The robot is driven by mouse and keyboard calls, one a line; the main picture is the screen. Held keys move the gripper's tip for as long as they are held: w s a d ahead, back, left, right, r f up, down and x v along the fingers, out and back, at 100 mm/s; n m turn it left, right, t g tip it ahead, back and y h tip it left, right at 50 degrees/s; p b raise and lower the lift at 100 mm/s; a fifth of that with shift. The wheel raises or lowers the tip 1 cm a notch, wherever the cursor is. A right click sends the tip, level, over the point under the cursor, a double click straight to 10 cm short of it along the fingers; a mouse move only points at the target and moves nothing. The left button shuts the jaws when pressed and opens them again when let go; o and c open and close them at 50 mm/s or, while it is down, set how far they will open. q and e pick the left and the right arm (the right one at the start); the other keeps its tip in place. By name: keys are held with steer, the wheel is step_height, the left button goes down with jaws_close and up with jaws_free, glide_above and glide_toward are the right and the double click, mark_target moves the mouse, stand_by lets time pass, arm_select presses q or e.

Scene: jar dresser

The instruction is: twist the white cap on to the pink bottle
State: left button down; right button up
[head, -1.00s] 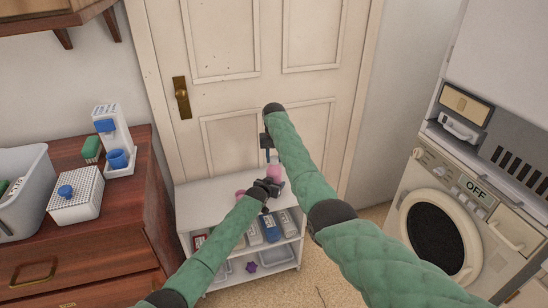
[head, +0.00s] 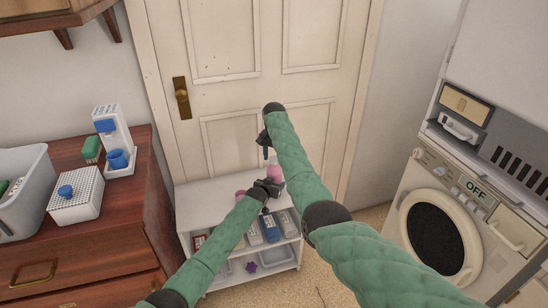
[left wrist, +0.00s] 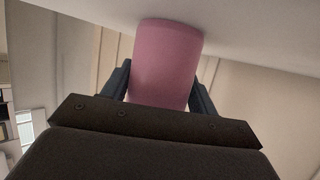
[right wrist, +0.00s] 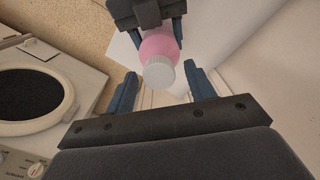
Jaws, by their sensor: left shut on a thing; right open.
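The pink bottle (head: 274,174) stands upright on the top of the white shelf unit. My left gripper (head: 272,186) is shut on it low down, with a finger on each side in the left wrist view (left wrist: 168,65). The white cap (right wrist: 158,73) sits on the bottle's mouth in the right wrist view; how far it is screwed on cannot be told. My right gripper (head: 266,156) is open above the bottle. In the right wrist view its two fingers are spread, with the cap beyond their tips and nothing between them.
The white shelf unit (head: 205,192) stands against the door, with several boxes on its lower shelves. Another pink item (head: 240,193) lies near my left gripper. A brown dresser (head: 120,210) stands left and a washing machine (head: 445,190) right.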

steer(key=shift+r, duration=2.15)
steer(key=shift+w+r, duration=0.1)
steer(key=shift+c, duration=0.3)
steer(key=r+n, duration=0.1)
steer(key=n, duration=0.2)
steer(key=r+n, duration=0.1)
steer(key=n, duration=0.2)
steer(key=r+n, duration=0.1)
steer(key=n, duration=0.1)
steer(key=shift+w+d+r+n, duration=0.1)
steer(key=shift+d+n, duration=0.15)
steer(key=shift+n, duration=0.15)
steer(key=shift+a+n, duration=0.25)
steer(key=shift+n, duration=1.85)
